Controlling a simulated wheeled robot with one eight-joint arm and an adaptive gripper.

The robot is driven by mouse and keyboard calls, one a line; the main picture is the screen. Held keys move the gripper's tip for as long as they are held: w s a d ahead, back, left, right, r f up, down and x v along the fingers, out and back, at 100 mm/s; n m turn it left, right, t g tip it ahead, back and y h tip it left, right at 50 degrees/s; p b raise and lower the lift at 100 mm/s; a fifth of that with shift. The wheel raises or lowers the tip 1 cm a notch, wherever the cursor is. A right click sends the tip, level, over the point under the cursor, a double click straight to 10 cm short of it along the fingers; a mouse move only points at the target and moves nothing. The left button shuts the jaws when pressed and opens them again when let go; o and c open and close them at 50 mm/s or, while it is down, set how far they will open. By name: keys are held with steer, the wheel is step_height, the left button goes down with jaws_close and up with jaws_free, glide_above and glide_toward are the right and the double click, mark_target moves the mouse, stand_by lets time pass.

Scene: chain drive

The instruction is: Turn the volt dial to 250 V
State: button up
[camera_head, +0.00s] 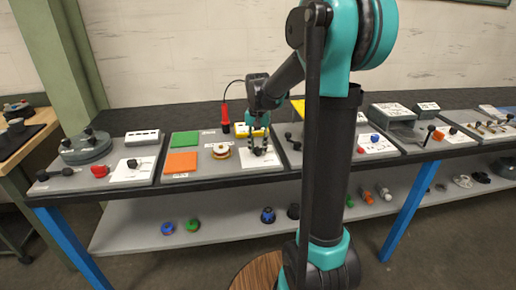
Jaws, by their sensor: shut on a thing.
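My gripper (258,149) reaches down over a white panel (274,163) on the bench, in the middle of the picture. Its fingers are shut on a small dark knob at the panel, which I take to be the volt dial. The fingers hide most of the knob. Its pointer and the printed volt marks are too small to read, so I cannot tell its setting.
A red probe (225,120) on a black cable and a yellow block (241,131) stand behind the panel. A round white-and-brown part (221,151) is just left. Green (185,136) and orange (181,162) squares lie further left. Small knobs (295,145) stand close on the right.

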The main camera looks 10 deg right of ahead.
mark_target(258, 149)
stand_by(0.4)
steer(key=o, duration=1.2)
steer(key=shift+c, duration=0.2)
steer(key=shift+r, duration=0.1)
step_height(258, 149, up, 12)
steer(key=s+d+f+n+t, duration=0.2)
steer(key=s+f, duration=0.8)
steer(key=s, duration=0.1)
steer(key=s+d+f+n+t, duration=0.2)
steer(key=s+f+n, duration=0.1)
steer(key=s+f, duration=0.8)
steer(key=shift+f, duration=0.25)
